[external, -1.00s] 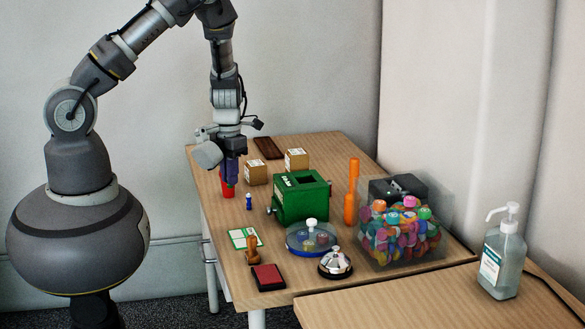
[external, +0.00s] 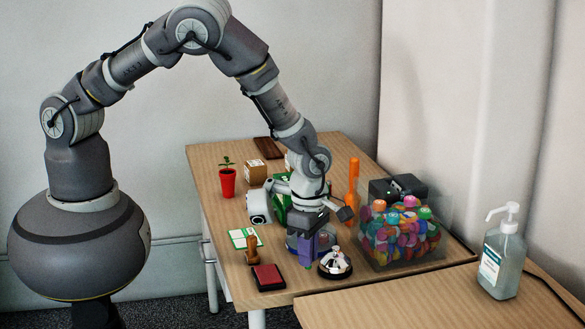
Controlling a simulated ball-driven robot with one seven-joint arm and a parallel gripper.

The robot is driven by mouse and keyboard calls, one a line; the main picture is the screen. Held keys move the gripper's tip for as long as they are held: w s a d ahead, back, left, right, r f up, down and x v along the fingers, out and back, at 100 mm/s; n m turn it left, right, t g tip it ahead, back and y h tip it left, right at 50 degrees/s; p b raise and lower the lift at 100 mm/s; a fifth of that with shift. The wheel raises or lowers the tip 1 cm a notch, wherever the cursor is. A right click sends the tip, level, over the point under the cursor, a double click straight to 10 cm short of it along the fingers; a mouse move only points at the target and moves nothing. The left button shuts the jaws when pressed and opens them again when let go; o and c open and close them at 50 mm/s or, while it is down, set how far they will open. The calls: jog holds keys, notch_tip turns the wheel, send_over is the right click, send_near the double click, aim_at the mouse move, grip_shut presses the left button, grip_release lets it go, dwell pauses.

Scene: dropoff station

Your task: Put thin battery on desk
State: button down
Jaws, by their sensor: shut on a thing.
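My gripper (external: 313,250) has purple fingers that point down over the front part of the wooden desk (external: 228,247), in front of the blue round dish (external: 294,240) and left of the silver bell (external: 335,263). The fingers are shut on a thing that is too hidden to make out. I cannot see the thin battery for certain. My wrist covers much of the green box (external: 280,187) and part of the dish. Whether the fingertips touch the dish or desk cannot be told.
A wooden stamp (external: 252,248) and a red ink pad (external: 268,277) lie left of my gripper. A red plant pot (external: 228,182) stands at the left edge.

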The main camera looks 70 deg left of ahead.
jog(key=shift+m, duration=0.9)
jog(key=d, duration=0.3)
jog(key=s+d, duration=0.1)
jog(key=d, duration=0.1)
jog(key=shift+s+d+f, duration=0.1)
jog(key=shift+d+f, duration=0.05)
jog(key=shift+f, duration=0.15)
jog(key=w+d+b, duration=0.1)
jog(key=w+d, duration=0.1)
jog(key=w, duration=0.2)
jog(key=w+d+f+b, duration=0.1)
jog(key=w+d+b, duration=0.1)
jog(key=w, duration=0.3)
jog(key=w+d+b, duration=0.2)
jog(key=w, duration=0.3)
jog(key=shift+w+d+f, duration=0.25)
jog(key=shift+f, duration=0.05)
notch_tip(320, 180, down, 4)
jog(key=shift+r+b, duration=0.15)
jog(key=shift+b, duration=0.9)
jog(key=shift+r, duration=0.2)
jog(key=c, duration=1.6)
grip_release()
jog(key=shift+f, duration=0.2)
jog(key=o, duration=0.5)
jog(key=shift+c, duration=0.2)
